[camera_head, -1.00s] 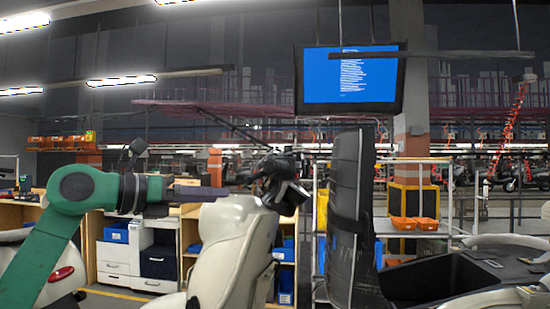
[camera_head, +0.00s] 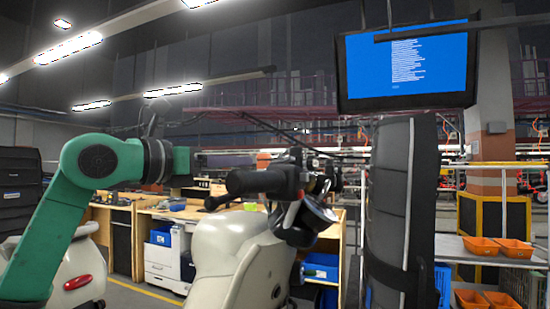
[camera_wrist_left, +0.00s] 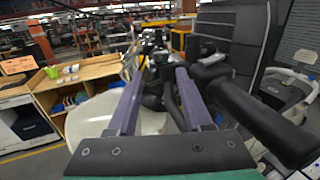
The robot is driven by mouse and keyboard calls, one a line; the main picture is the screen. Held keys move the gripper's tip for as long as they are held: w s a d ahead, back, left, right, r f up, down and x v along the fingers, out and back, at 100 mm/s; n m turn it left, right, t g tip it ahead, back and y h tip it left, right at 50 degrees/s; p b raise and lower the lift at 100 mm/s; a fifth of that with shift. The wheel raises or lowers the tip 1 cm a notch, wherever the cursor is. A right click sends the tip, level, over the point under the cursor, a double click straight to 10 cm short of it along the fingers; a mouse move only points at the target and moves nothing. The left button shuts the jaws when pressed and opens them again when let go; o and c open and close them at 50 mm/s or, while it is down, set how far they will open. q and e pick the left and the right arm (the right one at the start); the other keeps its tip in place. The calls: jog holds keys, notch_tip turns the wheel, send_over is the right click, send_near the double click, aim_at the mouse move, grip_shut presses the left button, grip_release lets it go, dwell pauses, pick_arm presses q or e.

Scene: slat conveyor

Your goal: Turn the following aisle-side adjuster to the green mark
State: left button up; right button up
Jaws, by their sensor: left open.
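My left gripper (camera_wrist_left: 160,74) is open; in the left wrist view its two purple-grey fingers reach towards the scooter's handlebar, with dark handlebar parts (camera_wrist_left: 154,92) between and beyond them. In the head view the green hand (camera_head: 182,165) of that gripper is beside the black handlebar grip (camera_head: 256,181), and its fingers are hard to make out. The scooter's pale front body (camera_head: 232,252) is below. I cannot make out the adjuster or a green mark in either view. My right gripper is not in view.
A tall black padded seat-like part (camera_head: 402,190) stands right of the handlebar. Another black grip (camera_wrist_left: 262,122) lies close to the right finger. Wooden benches (camera_wrist_left: 98,72), a wall screen (camera_head: 405,66) and orange bins (camera_head: 482,246) are farther back.

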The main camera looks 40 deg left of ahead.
aim_at(271, 163)
pick_arm(q)
jog(key=w+p, duration=0.1)
jog(key=w, duration=0.2)
jog(key=w+p, duration=0.2)
jog(key=w, duration=0.2)
jog(key=w+p, duration=0.1)
jog(key=w, duration=0.3)
jog(key=shift+w+d+p, duration=0.25)
jog(key=shift+p, duration=0.05)
jog(key=shift+w+f, duration=0.15)
jog(key=shift+s, duration=0.45)
jog(key=shift+c, duration=0.6)
grip_shut()
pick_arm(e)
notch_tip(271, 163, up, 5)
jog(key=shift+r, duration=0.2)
